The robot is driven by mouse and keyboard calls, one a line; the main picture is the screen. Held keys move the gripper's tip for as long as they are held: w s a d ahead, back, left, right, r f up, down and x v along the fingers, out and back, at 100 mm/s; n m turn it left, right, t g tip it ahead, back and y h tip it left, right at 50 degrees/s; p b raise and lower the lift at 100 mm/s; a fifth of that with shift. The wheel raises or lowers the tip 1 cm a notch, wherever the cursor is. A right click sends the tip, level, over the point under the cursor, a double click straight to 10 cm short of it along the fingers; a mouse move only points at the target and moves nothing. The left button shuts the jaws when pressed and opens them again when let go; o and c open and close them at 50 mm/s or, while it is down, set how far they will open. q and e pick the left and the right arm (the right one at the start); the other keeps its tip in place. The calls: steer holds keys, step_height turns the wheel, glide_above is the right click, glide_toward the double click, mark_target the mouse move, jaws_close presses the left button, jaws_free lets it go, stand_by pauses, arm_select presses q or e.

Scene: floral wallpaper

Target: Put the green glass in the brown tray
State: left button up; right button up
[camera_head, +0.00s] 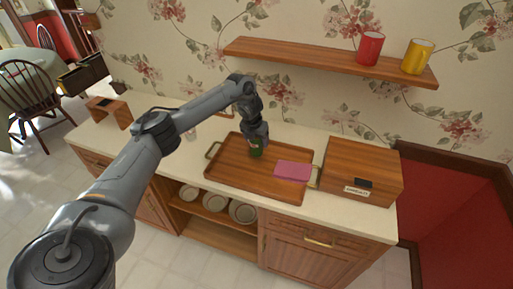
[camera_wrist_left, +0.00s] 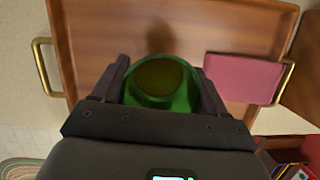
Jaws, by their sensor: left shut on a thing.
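The green glass (camera_head: 256,152) is at my left gripper (camera_head: 257,143), over the middle of the brown tray (camera_head: 227,178). In the left wrist view the green glass (camera_wrist_left: 160,88) sits between the two fingers of my left gripper (camera_wrist_left: 162,85), which is shut on it. The brown tray (camera_wrist_left: 95,35) with brass handles lies beneath. I cannot tell whether the glass touches the tray floor. The gripper hides part of the glass in the head view. My right gripper is not in view.
A folded pink cloth (camera_head: 293,170) lies at the tray's right side. A wooden bread box (camera_head: 365,165) stands right of the tray. A shelf (camera_head: 310,56) above holds a red cup (camera_head: 370,48) and a yellow cup (camera_head: 417,57). The tray's left part is clear.

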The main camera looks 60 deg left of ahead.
mark_target(256, 146)
arm_select(q)
steer(key=shift+f, duration=2)
steer(key=o, duration=1.4)
steer(key=shift+f, duration=0.15)
steer(key=shift+c, duration=0.2)
steer(key=p+v, duration=0.2)
steer(key=v, duration=0.9)
steer(key=shift+w+a, duration=0.1)
steer(key=shift+w, duration=0.1)
steer(key=shift+s+r+p, duration=0.25)
steer(key=shift+r+p, duration=0.45)
steer(key=shift+p, duration=0.05)
